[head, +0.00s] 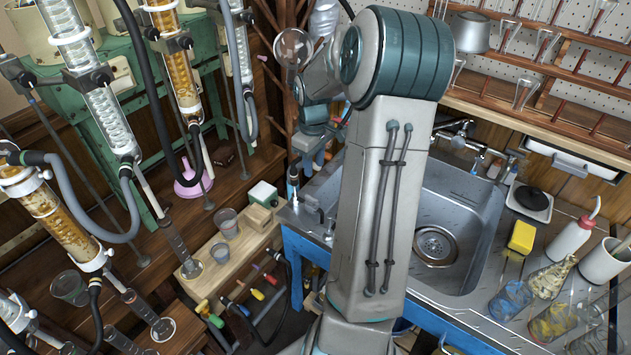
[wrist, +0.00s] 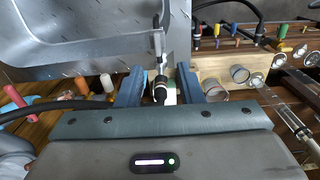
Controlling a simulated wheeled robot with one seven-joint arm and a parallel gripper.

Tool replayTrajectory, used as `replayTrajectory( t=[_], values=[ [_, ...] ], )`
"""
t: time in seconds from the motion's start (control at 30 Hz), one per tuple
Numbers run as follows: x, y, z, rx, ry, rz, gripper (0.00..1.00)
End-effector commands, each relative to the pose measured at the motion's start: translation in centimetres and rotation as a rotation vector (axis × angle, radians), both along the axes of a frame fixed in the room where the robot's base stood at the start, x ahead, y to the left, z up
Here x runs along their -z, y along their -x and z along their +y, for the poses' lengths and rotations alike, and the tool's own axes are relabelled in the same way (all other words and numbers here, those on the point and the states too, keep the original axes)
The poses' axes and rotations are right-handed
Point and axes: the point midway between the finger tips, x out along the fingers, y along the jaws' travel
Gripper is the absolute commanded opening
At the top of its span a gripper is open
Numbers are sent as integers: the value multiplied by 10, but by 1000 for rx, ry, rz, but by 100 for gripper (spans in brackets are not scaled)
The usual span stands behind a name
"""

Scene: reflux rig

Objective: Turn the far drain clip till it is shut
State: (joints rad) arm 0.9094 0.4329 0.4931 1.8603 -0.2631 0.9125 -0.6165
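In the wrist view my gripper (wrist: 159,88) has its two blue fingers spread apart. A dark upright fitting (wrist: 160,88) with a pale band shows between them, with a gap visible on each side. A thin grey stem rises above it, next to the sink's edge. I cannot tell for sure whether this fitting is the far drain clip or how far it is turned. In the head view my arm hides most of the gripper, and its fingers cannot be made out. A dark fitting with a pale band (head: 293,183) stands at the sink's left edge there.
The steel sink (head: 455,215) lies right of my arm. Several coloured clips, such as a green one (head: 216,321), sit along a wooden stand (head: 199,284) at left. The glass columns (head: 105,115) and dark hoses crowd the left side. A yellow sponge (head: 522,237) lies on the counter.

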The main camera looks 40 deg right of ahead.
Motion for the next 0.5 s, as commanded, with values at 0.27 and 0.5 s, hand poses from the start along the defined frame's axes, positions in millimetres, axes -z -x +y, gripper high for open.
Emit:
replayTrajectory(
  t=[0.27, 0.5],
  values=[
    [13, -1, -8, -6, -9, -1, 34],
    [62, -1, -7, -5, -11, -2, 34]
  ],
)
